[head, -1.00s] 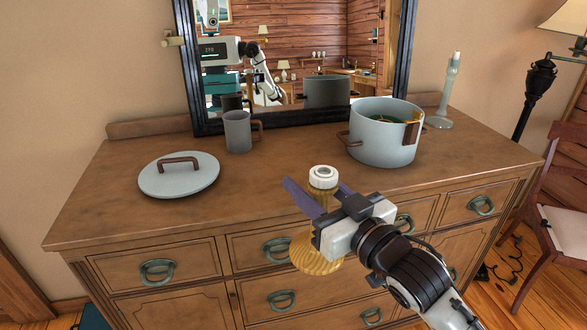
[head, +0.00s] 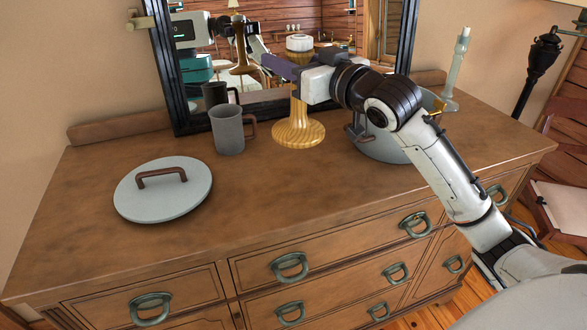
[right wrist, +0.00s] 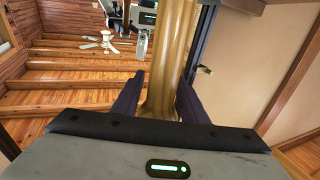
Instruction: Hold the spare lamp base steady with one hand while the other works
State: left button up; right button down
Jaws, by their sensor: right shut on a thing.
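The spare lamp base (head: 298,129) is turned pale wood with a round flared foot and a white socket on top. My right gripper (head: 284,69) is shut around its stem, just below the socket, and holds it upright. In the right wrist view the wooden stem (right wrist: 163,60) stands between the two purple fingers of the gripper (right wrist: 157,98). My left gripper is not in view.
On the dresser (head: 270,215) are a grey lid (head: 162,195) at left, a grey mug (head: 228,130) close left of the base, and a pot (head: 385,150) partly hidden behind my right arm. A candlestick (head: 457,70) stands behind it. The dresser's front middle is clear.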

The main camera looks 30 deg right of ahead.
send_over(288, 122)
notch_tip(288, 122, down, 5)
jog(key=shift+f, duration=0.5)
jog(key=shift+w+f, duration=0.1)
notch_tip(288, 122, down, 4)
jog(key=shift+r+b, duration=0.15)
jog(key=shift+b, duration=0.25)
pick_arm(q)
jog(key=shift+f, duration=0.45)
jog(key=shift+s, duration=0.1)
